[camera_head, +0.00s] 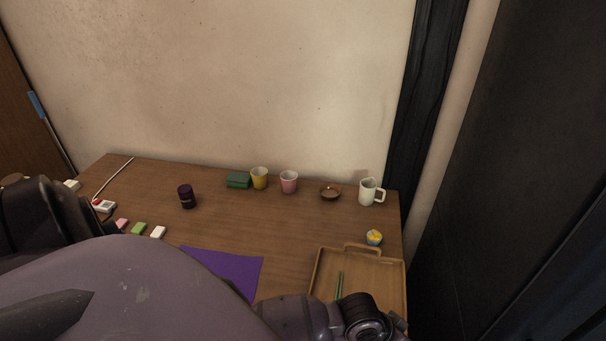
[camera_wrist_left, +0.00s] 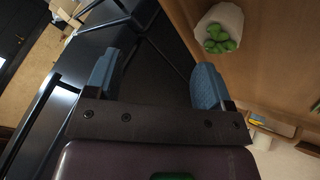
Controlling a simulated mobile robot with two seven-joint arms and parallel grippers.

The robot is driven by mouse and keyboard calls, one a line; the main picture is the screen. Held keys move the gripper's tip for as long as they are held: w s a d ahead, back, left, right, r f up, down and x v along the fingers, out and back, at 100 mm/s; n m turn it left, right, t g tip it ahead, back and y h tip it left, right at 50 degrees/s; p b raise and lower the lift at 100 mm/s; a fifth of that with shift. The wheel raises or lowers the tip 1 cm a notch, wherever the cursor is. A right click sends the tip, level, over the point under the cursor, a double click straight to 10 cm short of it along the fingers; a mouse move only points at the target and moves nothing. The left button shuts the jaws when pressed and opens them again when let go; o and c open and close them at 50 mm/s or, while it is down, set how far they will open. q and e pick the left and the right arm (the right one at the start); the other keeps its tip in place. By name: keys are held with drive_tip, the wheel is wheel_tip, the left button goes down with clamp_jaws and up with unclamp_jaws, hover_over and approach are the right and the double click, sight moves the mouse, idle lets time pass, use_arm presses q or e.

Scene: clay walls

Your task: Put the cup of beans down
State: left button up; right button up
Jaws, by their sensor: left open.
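In the left wrist view, a pale cup of beans (camera_wrist_left: 219,28) with several green, rounded pieces in it is on a wooden surface, up and to the right of my left gripper. My left gripper (camera_wrist_left: 155,72) is open, its two blue-padded fingers spread with nothing between them. The cup is apart from the fingers. I cannot pick out this cup in the head view, where my own arm parts cover the front of the table. My right gripper does not show.
On the table (camera_head: 285,228) stand a yellow cup (camera_head: 259,178), a pink cup (camera_head: 289,182), a brown bowl (camera_head: 330,192), a white mug (camera_head: 367,192) and a dark jar (camera_head: 186,196). A tray (camera_head: 318,272) is front right, beside a purple mat (camera_head: 235,266). The middle is clear.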

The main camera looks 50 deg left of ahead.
use_arm(q)
drive_tip(key=s+a+t, duration=0.1)
drive_tip(key=a, duration=0.2)
drive_tip(key=s+a+f+t+y, duration=0.1)
drive_tip(key=a+t, duration=0.1)
drive_tip(key=a, duration=0.1)
drive_tip(key=s+a+n+t+y, duration=0.1)
drive_tip(key=s+a, duration=0.1)
drive_tip(key=a, duration=0.1)
drive_tip(key=shift+s+a+f, duration=0.1)
drive_tip(key=shift+f, duration=0.05)
drive_tip(key=s+a+t+y, duration=0.1)
drive_tip(key=s+a, duration=0.1)
drive_tip(key=a, duration=0.1)
drive_tip(key=s+a+y, duration=0.1)
drive_tip(key=s+a, duration=0.1)
drive_tip(key=a, duration=0.1)
drive_tip(key=s+a+t+y, duration=0.1)
drive_tip(key=s+a, duration=0.1)
drive_tip(key=a, duration=0.1)
drive_tip(key=shift+s+t+y, duration=0.2)
drive_tip(key=shift+t+y, duration=0.1)
drive_tip(key=shift+y, duration=0.1)
